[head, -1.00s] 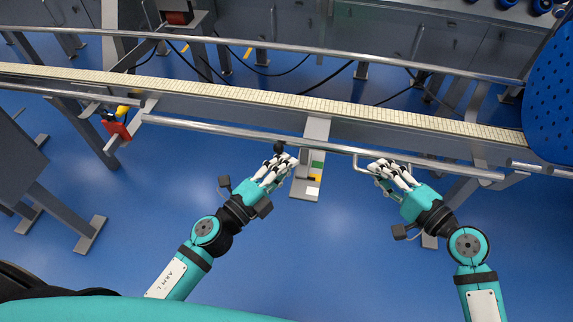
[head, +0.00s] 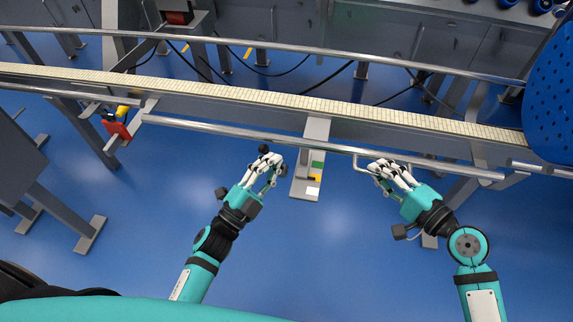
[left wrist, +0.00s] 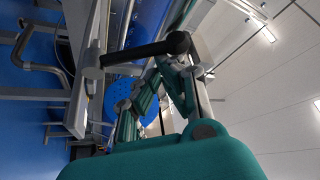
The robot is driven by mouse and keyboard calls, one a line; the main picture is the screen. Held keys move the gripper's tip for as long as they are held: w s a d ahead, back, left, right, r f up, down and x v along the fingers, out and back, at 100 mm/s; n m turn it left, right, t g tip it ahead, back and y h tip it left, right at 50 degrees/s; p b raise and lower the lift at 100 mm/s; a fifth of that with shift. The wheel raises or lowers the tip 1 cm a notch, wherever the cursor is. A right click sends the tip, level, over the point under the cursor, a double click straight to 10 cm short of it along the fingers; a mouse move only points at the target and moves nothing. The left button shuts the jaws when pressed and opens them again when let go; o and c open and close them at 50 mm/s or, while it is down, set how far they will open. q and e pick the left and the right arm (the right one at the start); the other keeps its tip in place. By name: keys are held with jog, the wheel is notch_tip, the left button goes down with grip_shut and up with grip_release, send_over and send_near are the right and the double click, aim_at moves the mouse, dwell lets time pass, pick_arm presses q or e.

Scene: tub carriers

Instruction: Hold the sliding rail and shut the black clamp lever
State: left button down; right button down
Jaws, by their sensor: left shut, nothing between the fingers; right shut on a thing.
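The sliding rail (head: 240,133) is a long silver bar along the near side of the conveyor in the head view. My right gripper (head: 378,168) is shut on the thin handle (head: 357,163) bent out below the rail. The black clamp lever (head: 263,149) shows in the head view only as a dark knob at the tips of my left fingers. In the left wrist view the lever (left wrist: 140,53) is a black arm running from a grey pivot to a rounded end. My left gripper (head: 270,165) is shut with nothing between its fingers, beside the knob; contact is unclear.
The pale conveyor belt (head: 250,95) runs behind the rail. A grey support leg (head: 302,188) with coloured labels stands between my grippers. A red part (head: 117,127) sits at the left, and a blue perforated panel (head: 550,100) at the far right. The blue floor in front is clear.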

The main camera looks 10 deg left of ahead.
jog(key=shift+f, duration=0.35)
pick_arm(q)
jog(key=shift+a+f+n+t+y, duration=0.65)
jog(key=shift+n+y, duration=0.7)
jog(key=shift+n, duration=1.05)
jog(key=shift+a+f+n+t+y, duration=0.7)
jog(key=shift+n+y, duration=0.6)
jog(key=shift+n, duration=1.1)
jog(key=shift+a+f+n+t+y, duration=0.3)
jog(key=shift+a+n+t+y, duration=0.4)
jog(key=shift+n+y, duration=1.2)
jog(key=shift+d+n+h, duration=0.15)
jog(key=shift+n+h, duration=0.4)
jog(key=shift+n, duration=0.05)
